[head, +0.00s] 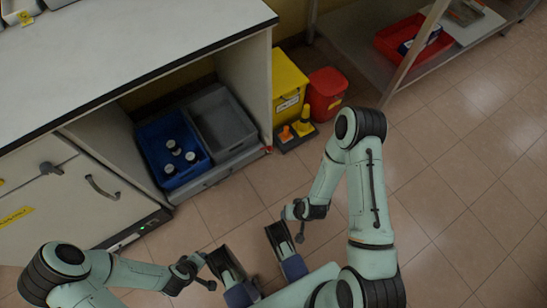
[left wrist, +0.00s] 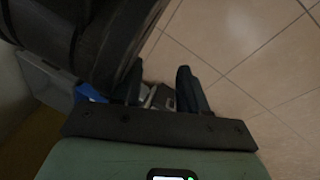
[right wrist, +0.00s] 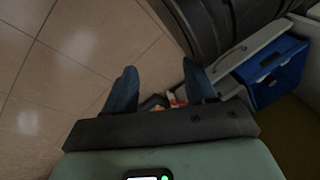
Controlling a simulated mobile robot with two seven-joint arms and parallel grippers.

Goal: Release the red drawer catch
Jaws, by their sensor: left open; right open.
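The small red catch (head: 268,149) is at the right end of the front of the low grey drawer (head: 222,173), under the bench. The drawer holds a blue crate (head: 148,133) with several white-capped jars and an empty-looking grey crate (head: 246,130). My left gripper (head: 209,271) is open and empty over the floor, in front of and left of the catch. My right gripper (head: 292,226) is open and empty, nearer the catch but clearly apart from it. In the right wrist view, small red and dark things show between the fingers, too small to identify.
A yellow bin (head: 289,88) and a red bin (head: 325,92) stand right of the bench. Before them is a dark tray (head: 288,142) with orange and yellow pieces. A metal rack with a red tray (head: 388,42) is at upper right. The tiled floor at right is free.

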